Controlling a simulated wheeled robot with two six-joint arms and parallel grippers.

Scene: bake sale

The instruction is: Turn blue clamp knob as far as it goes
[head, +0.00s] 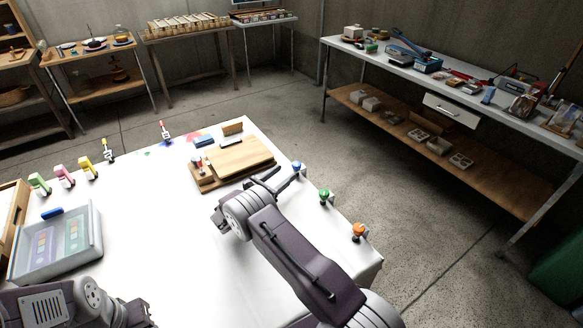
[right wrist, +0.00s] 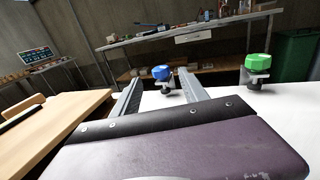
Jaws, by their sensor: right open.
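The blue clamp knob (head: 297,166) sits on the far right edge of the white table, on a small metal clamp. In the right wrist view the blue knob (right wrist: 161,72) shows ahead, between the lines of my two fingers. My right gripper (head: 273,178) is open and empty, low over the table, just left of the knob and apart from it. It also shows in the right wrist view (right wrist: 160,79). My left gripper (head: 140,313) is at the bottom left of the head view, partly cut off; its jaws are unclear.
A green clamp knob (head: 324,194) and an orange one (head: 358,231) stand along the same edge. A wooden board (head: 240,157) lies left of my right gripper. A clear bin (head: 60,245) stands at the left. The table's middle is clear.

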